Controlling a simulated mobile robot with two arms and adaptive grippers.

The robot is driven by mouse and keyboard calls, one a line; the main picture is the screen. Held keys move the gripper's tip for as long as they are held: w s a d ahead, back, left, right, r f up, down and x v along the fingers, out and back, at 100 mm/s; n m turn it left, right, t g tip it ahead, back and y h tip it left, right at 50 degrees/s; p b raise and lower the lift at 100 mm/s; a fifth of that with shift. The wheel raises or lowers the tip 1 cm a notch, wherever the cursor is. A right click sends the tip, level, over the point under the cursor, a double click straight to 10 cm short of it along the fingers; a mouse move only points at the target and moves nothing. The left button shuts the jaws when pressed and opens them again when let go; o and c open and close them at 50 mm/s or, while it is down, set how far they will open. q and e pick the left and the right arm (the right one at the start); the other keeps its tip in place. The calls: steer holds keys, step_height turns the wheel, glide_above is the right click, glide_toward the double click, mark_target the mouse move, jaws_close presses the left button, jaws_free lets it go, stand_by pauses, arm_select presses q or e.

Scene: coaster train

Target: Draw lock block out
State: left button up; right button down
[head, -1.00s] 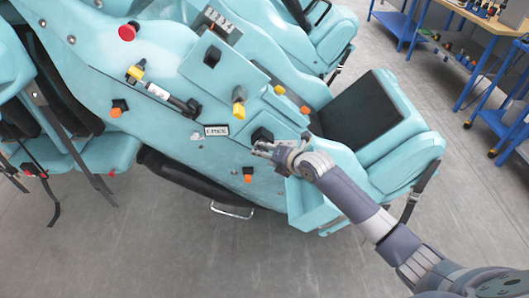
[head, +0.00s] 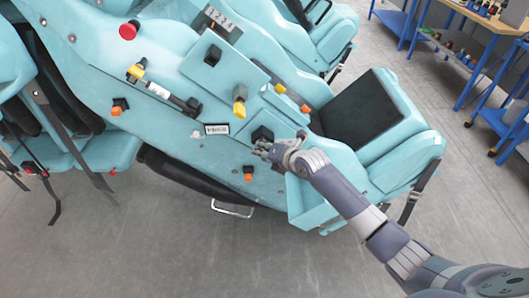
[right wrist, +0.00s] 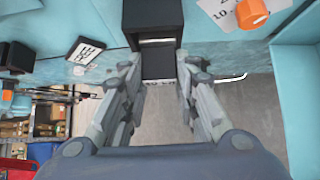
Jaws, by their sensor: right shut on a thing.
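My right gripper (head: 264,150) is at the side of the turquoise train car (head: 180,75), just below a black housing (head: 262,133). In the right wrist view the gripper (right wrist: 159,85) has its two fingers on either side of a dark block (right wrist: 158,64), which I take as the lock block. It is shut on this block. The block lies right at the mouth of the black housing (right wrist: 152,17), with a pale strip between them. How far it sits inside is hard to tell. In the head view the fingers hide most of the block. My left gripper is not in view.
An orange knob (head: 248,173) sits just below the gripper and a yellow knob (head: 239,107) above left. A small label plate (head: 216,129) is to the left. A black seat pad (head: 362,112) is to the right. Open grey floor (head: 180,250) lies below.

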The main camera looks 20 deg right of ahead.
steer(key=s+a+p, duration=0.1)
steer(key=s+p, duration=0.3)
steer(key=s, duration=0.2)
steer(key=shift+a+p, duration=0.35)
stand_by(0.9)
steer(key=shift+r, duration=0.1)
steer(key=s+a+p, duration=0.1)
steer(key=s+p, duration=0.3)
steer(key=s, duration=0.1)
steer(key=shift+s+a, duration=0.35)
steer(key=shift+s, duration=0.05)
stand_by(0.4)
